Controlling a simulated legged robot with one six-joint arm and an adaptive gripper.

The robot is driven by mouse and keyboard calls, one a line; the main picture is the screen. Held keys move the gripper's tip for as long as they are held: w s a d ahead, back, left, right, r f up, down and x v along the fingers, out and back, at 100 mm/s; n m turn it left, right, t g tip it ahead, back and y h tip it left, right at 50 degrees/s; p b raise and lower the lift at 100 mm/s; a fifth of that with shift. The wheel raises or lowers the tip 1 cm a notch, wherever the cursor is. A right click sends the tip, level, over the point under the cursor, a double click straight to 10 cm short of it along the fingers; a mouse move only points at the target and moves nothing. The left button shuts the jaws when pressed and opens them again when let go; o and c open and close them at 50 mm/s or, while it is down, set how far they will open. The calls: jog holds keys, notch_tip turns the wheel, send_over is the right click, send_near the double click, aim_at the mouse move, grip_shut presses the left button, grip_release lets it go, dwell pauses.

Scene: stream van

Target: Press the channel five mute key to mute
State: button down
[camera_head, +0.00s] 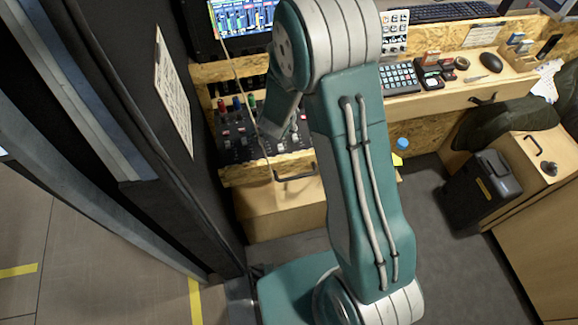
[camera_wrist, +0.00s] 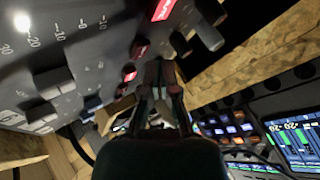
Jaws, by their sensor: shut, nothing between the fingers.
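The dark audio mixer (camera_head: 235,143) sits on the wooden desk at left in the head view, with coloured knobs on top, partly hidden by my arm. In the wrist view its panel (camera_wrist: 95,45) fills the upper left, with fader caps (camera_wrist: 52,80) and printed scales. A bright red lit key (camera_wrist: 163,10) is at the top; two smaller red lit keys (camera_wrist: 139,50) (camera_wrist: 130,76) lie close beside my fingertips. Channel numbers are not readable, so I cannot tell which key is channel five mute. My gripper (camera_wrist: 160,70) is shut and empty; contact with the panel is unclear.
Grey knobs (camera_wrist: 208,36) stand near my fingertips. A lit screen (camera_head: 243,17) is behind the mixer. A keypad (camera_head: 399,78), a mouse (camera_head: 490,62) and small boxes lie on the desk at right. A dark wall panel borders the mixer at left.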

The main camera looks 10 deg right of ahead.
jog(key=shift+f, duration=0.15)
jog(key=shift+f, duration=0.25)
jog(key=shift+f, duration=0.25)
dwell(0.4)
jog(key=shift+r, duration=0.75)
jog(key=shift+r, duration=3)
